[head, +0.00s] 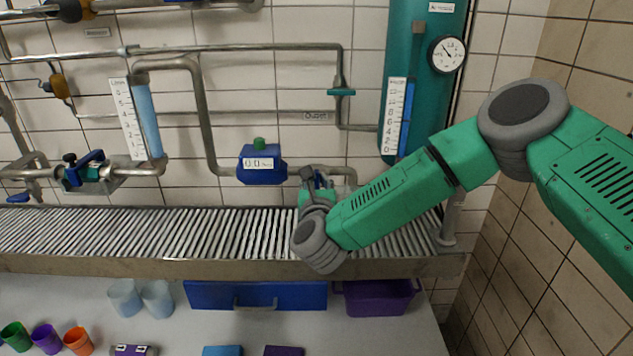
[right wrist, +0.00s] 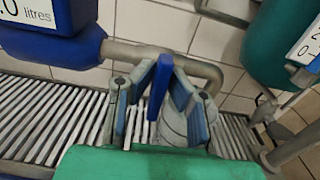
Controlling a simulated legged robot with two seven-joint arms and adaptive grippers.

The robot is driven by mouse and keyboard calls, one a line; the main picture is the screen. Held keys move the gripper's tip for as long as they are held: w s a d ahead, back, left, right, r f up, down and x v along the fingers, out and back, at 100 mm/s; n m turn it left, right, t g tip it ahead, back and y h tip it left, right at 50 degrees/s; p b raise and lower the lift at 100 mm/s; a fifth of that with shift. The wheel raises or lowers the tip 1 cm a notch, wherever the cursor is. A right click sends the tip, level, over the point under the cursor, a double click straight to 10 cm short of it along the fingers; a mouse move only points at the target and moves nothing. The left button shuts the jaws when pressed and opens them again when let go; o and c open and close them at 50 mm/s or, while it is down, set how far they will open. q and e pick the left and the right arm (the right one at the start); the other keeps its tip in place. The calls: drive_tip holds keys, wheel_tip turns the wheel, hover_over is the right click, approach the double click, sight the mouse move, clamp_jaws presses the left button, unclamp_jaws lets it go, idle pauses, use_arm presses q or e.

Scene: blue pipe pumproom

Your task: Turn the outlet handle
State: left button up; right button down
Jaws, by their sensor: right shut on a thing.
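A blue lever handle (right wrist: 159,88) stands upright between the finger pads of my right gripper (right wrist: 166,85) in the right wrist view. The gripper is shut on it, in front of a grey pipe. In the head view my right gripper (head: 317,180) is at this pipe, just right of the blue litre meter (head: 261,167); the fingers and wrist largely hide the handle there. A teal handle (head: 341,92) lies crosswise on the vertical pipe above and right of that label. My left gripper is not in view.
A roller conveyor (head: 150,230) runs below the pipes. A teal tank (head: 425,70) with a gauge (head: 447,54) stands right of the pipework. Another blue-handled valve (head: 84,170) is at the left. Cups, a blue drawer (head: 215,294) and a purple bin (head: 380,300) are below.

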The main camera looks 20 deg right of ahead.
drive_tip(key=shift+a+f+n, duration=0.15)
drive_tip(key=shift+n, duration=2.2)
drive_tip(key=shift+a+f+n, duration=0.15)
drive_tip(key=shift+a+n, duration=0.05)
drive_tip(key=shift+n, duration=2.1)
drive_tip(key=shift+a+f+n, duration=0.15)
drive_tip(key=shift+n, duration=2.2)
drive_tip(key=shift+f, duration=0.1)
drive_tip(key=c, duration=1.6)
unclamp_jaws()
drive_tip(key=shift+w, duration=0.15)
drive_tip(key=shift+a, duration=0.1)
drive_tip(key=v, duration=1.2)
